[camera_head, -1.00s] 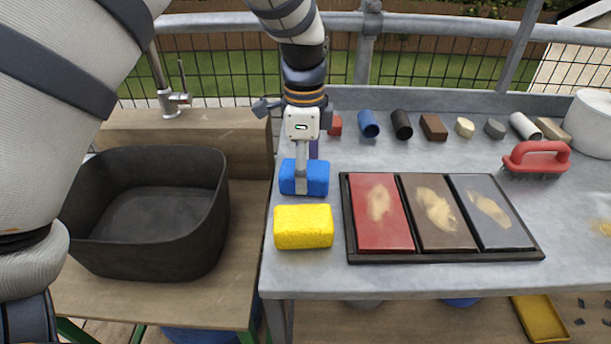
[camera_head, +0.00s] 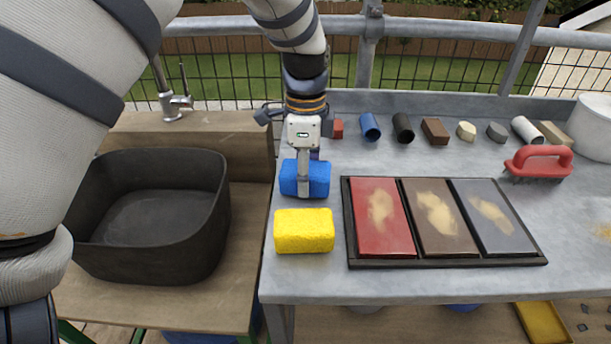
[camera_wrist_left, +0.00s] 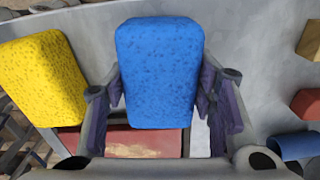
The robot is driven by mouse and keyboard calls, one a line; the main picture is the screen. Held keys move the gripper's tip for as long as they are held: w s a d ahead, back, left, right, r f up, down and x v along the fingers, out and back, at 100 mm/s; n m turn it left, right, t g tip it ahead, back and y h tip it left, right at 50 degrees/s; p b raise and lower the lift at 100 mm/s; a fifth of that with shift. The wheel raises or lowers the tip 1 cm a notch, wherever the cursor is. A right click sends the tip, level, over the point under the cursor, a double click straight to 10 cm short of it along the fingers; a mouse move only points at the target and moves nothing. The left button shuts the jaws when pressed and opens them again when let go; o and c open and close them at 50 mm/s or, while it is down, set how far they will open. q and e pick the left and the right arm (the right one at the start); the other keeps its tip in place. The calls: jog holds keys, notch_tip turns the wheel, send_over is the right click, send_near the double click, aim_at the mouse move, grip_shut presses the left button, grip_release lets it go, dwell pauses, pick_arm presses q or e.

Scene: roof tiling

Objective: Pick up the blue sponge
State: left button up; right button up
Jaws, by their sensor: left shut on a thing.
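The blue sponge (camera_head: 319,181) is at the left end of the grey worktable, just behind the yellow sponge (camera_head: 304,231). My left gripper (camera_head: 304,180) reaches down over the blue sponge and is shut on it. In the left wrist view the blue sponge (camera_wrist_left: 160,72) sits between the two purple fingers of my left gripper (camera_wrist_left: 162,105). The yellow sponge (camera_wrist_left: 42,78) is beside it on the left, apart from the fingers. I cannot tell whether the blue sponge touches the table. My right gripper is not in view.
A black-framed tray (camera_head: 448,262) with red, brown and grey tiles lies to the right. Several small blocks and tubes line the table's back. A red-handled brush (camera_head: 540,158) and white bucket (camera_head: 596,125) stand at the right. A dark basin (camera_head: 150,255) is at the left.

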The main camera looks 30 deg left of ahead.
pick_arm(q)
notch_tip(320, 180, up, 2)
jog(key=shift+r, duration=0.15)
jog(key=s+d+r+p, duration=0.1)
jog(key=s+d+r, duration=0.7)
jog(key=s+r, duration=0.2)
jog(key=shift+s+d+p, duration=0.25)
jog(key=shift+s+p, duration=0.15)
jog(key=shift+s, duration=0.25)
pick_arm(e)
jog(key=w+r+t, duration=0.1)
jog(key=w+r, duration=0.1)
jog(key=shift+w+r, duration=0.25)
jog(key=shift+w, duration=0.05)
pick_arm(q)
jog(key=shift+o, duration=0.6)
jog(key=shift+f, duration=0.1)
jog(key=shift+c, duration=0.9)
jog(key=shift+a+f, duration=0.1)
